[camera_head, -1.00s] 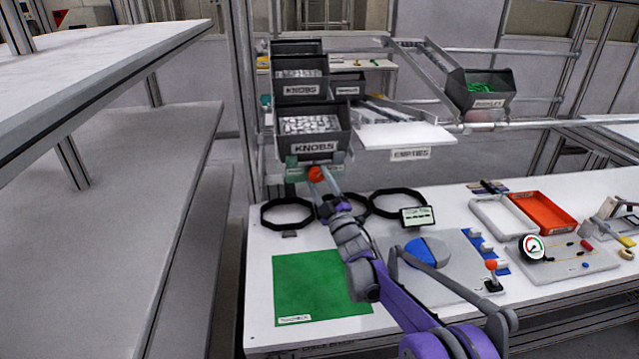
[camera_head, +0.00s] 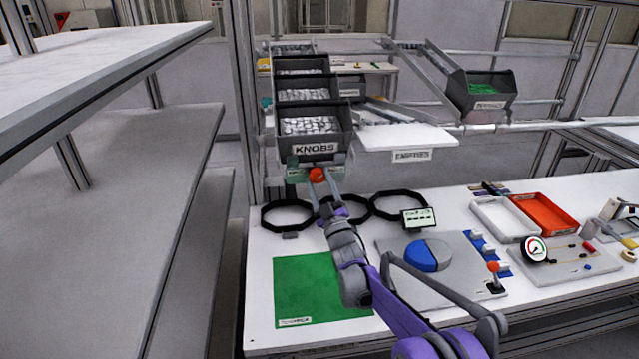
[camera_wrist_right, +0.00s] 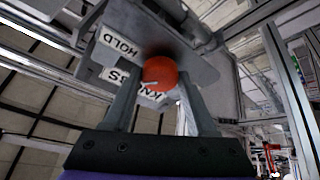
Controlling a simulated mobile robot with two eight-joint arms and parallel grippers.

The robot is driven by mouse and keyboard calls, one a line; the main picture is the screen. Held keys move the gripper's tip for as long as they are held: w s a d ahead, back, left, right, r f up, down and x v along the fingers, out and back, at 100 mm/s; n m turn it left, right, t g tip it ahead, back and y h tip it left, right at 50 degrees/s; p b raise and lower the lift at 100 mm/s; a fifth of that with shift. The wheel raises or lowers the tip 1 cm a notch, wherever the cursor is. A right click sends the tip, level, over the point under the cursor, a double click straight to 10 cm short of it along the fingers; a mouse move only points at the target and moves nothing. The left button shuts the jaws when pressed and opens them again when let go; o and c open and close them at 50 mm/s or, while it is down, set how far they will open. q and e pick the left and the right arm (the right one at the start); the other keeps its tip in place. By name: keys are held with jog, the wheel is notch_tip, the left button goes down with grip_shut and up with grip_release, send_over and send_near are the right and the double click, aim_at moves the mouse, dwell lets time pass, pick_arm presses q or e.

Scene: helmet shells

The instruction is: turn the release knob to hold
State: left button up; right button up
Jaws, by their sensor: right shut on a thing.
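The knob's exact pointing direction cannot be told. My left gripper is not in view.
Several black KNOBS bins (camera_head: 316,149) of white parts stand in a row on the sloped rack above the knob. An EMPTIES shelf (camera_head: 405,137) is to their right. Black rings (camera_head: 287,215), a small screen (camera_head: 418,218) and a green mat (camera_head: 308,282) lie on the bench below.

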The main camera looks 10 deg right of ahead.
jog(key=o, duration=1.3)
jog(key=shift+o, duration=0.2)
jog(key=shift+s, duration=0.1)
jog(key=b+v, duration=0.1)
jog(key=v, duration=0.9)
jog(key=shift+s+f, duration=0.25)
jog(key=shift+d, duration=0.1)
